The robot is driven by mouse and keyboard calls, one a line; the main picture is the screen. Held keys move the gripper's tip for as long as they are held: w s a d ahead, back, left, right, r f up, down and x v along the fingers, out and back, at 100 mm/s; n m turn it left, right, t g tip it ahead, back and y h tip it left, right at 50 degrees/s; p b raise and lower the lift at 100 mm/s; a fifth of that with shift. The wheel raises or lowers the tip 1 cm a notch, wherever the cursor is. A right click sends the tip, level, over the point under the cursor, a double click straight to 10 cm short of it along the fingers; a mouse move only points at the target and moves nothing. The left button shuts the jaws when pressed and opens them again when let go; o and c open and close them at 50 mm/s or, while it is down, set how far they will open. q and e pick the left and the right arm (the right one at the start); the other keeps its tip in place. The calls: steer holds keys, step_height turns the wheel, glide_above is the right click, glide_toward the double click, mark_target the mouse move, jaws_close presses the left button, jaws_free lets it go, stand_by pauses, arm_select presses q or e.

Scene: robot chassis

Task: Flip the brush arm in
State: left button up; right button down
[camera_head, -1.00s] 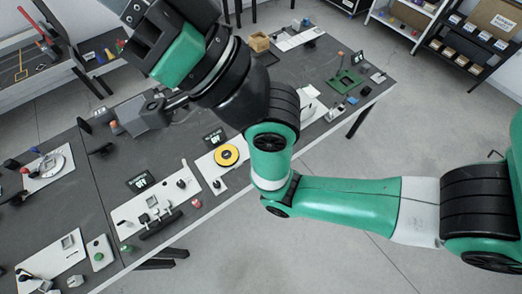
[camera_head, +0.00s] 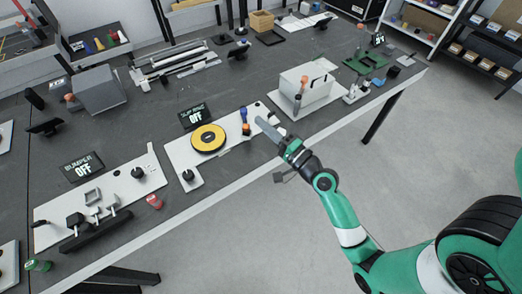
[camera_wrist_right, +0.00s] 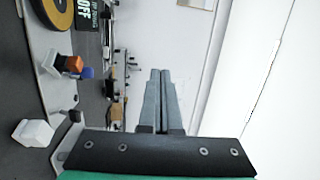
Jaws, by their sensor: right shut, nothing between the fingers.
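The slip ring station is a white board (camera_head: 222,150) with a yellow-and-black disc (camera_head: 208,138), a black knob (camera_head: 188,175) and a display reading OFF (camera_head: 197,116). A small blue and orange part (camera_head: 245,122), likely the brush arm, stands right of the disc. It also shows in the right wrist view (camera_wrist_right: 72,66), left of my fingers. My right gripper (camera_head: 264,127) is shut and empty. Its fingers point toward the board's right end, just right of that part; contact cannot be told. In the wrist view the closed fingers (camera_wrist_right: 158,78) show nothing between them. My left gripper is out of view.
A white box (camera_head: 306,88) on a plate stands right of the slip ring board. A white cube (camera_wrist_right: 35,132) is near my wrist.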

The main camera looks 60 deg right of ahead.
arm_select(q)
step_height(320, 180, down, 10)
steer(key=b, duration=0.7)
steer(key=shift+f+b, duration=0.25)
steer(key=shift+b, duration=0.1)
arm_select(e)
steer(key=s+d+f+m+g+h, duration=0.1)
steer(key=s+d+f, duration=0.1)
steer(key=f, duration=0.6)
steer(key=s+d+f+m+g+h, duration=0.1)
steer(key=s+d+f+g, duration=0.1)
steer(key=s+f, duration=0.3)
step_height(320, 180, down, 4)
steer(key=shift+d+f+m, duration=0.1)
steer(key=shift+d+m, duration=0.1)
steer(key=shift+m, duration=0.2)
steer(key=x, duration=0.9)
steer(key=shift+d, duration=0.1)
steer(key=w, duration=0.3)
steer(key=shift+w, duration=0.4)
arm_select(q)
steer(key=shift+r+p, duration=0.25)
steer(key=shift+p, duration=0.05)
arm_select(e)
steer(key=shift+w+a, duration=0.25)
steer(key=shift+w, duration=0.15)
